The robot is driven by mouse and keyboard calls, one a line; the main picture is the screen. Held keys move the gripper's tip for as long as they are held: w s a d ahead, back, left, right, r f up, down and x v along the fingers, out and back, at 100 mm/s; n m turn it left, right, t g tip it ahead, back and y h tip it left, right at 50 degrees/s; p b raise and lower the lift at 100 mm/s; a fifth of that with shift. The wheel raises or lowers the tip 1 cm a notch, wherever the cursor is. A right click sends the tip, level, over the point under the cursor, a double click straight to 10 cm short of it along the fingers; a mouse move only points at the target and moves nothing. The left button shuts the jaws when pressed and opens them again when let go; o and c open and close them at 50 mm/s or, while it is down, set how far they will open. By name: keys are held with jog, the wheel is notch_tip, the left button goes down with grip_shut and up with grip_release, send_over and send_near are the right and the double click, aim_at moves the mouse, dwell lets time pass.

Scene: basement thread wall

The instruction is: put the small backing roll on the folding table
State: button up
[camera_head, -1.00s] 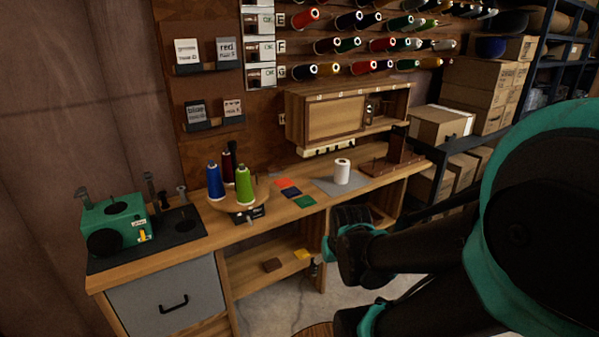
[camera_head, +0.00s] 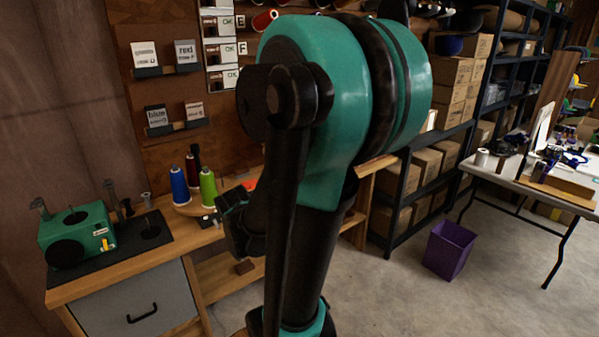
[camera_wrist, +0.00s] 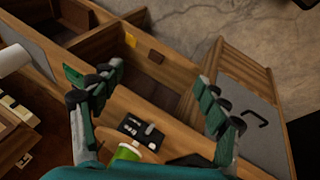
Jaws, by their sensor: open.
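A white roll (camera_wrist: 14,60), which looks like the small backing roll, shows in part at the left edge of the wrist view, on the workbench. In the head view my arm hides that part of the bench. My gripper (camera_wrist: 155,94) is open, with nothing between its fingers, above the workbench front and beside the roll. A green thread cone (camera_wrist: 125,153) is close below it in the wrist view. The folding table (camera_head: 507,175) stands at the right of the head view, with a similar white roll (camera_head: 481,157) near its left corner.
The workbench (camera_head: 190,229) holds a green machine (camera_head: 78,235) and blue (camera_head: 180,186) and green (camera_head: 208,187) cones. A purple bin (camera_head: 449,250) stands on the floor before the folding table. Shelving with boxes (camera_head: 426,165) is behind. Open floor (camera_head: 400,295) lies between.

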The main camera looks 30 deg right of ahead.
jog(key=w+d+r+n+h, duration=0.1)
jog(key=w+d+n+h, duration=0.3)
jog(key=w+d+n, duration=0.2)
jog(key=w+d+r+n+t+h, duration=0.1)
jog(key=w+d+n+h, duration=0.4)
jog(key=w+d, duration=0.5)
jog(key=w+d+n+h, duration=0.4)
jog(key=w+d+n, duration=0.2)
jog(key=w+d, duration=0.3)
jog(key=shift+w+r+n+t, duration=0.2)
jog(key=shift+r+n+t, duration=0.1)
jog(key=shift+r, duration=0.1)
jog(key=shift+w+d+f+n+h, duration=0.15)
jog(key=shift+w+d+n+h, duration=0.25)
jog(key=shift+n+h, duration=0.1)
jog(key=x, duration=1.7)
jog(key=shift+w+d, duration=0.1)
jog(key=shift+w, duration=0.1)
jog(key=shift+c, duration=0.3)
jog(key=c, duration=1.4)
